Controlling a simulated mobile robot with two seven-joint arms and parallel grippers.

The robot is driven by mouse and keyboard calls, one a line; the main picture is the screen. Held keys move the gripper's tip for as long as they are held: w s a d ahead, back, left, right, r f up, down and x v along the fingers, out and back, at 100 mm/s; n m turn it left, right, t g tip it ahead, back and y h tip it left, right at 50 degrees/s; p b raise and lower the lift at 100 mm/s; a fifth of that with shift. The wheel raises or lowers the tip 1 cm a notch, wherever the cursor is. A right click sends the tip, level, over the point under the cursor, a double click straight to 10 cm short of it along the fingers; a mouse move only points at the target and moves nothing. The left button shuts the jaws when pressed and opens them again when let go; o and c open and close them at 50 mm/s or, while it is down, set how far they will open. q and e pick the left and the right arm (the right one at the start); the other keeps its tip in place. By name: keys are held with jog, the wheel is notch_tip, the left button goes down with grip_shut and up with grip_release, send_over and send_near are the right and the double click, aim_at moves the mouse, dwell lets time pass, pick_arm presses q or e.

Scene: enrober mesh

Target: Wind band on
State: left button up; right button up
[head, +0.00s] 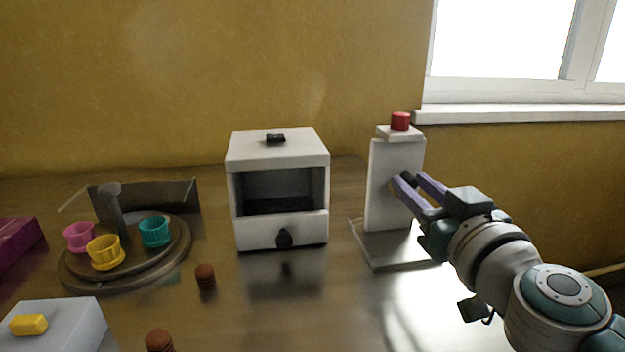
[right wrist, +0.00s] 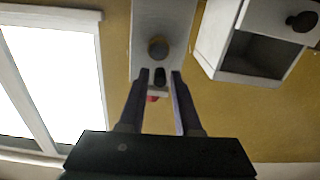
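A white box machine (head: 278,155) with an open front chamber stands in the middle of the table. Contact cannot be told. No band is clearly visible. My left gripper is out of view.
A round turntable (head: 125,277) at left carries pink, yellow and teal cups. Brown pieces (head: 205,277) stand on the table. A pale block (head: 62,325) with a yellow top piece is front left. A magenta block (head: 15,245) is at the left edge.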

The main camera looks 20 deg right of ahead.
grip_shut()
dwell(0.5)
jog(key=shift+d+r+m, duration=0.1)
jog(key=shift+d+m, duration=0.15)
jog(key=shift+m, duration=0.85)
jog(key=d+m, duration=0.1)
jog(key=m, duration=0.4)
jog(key=f+m+b, duration=0.1)
jog(key=m, duration=0.4)
jog(key=d+f+m+b, duration=0.1)
jog(key=m, duration=0.4)
jog(key=shift+s+d+f, duration=0.15)
jog(key=shift+s+d, duration=0.15)
jog(key=shift+s, duration=0.1)
jog(key=m+b, duration=0.1)
jog(key=m, duration=0.2)
jog(key=f+m+b, duration=0.1)
jog(key=m, duration=0.2)
jog(key=shift+f+m, duration=0.15)
jog(key=shift+m, duration=0.15)
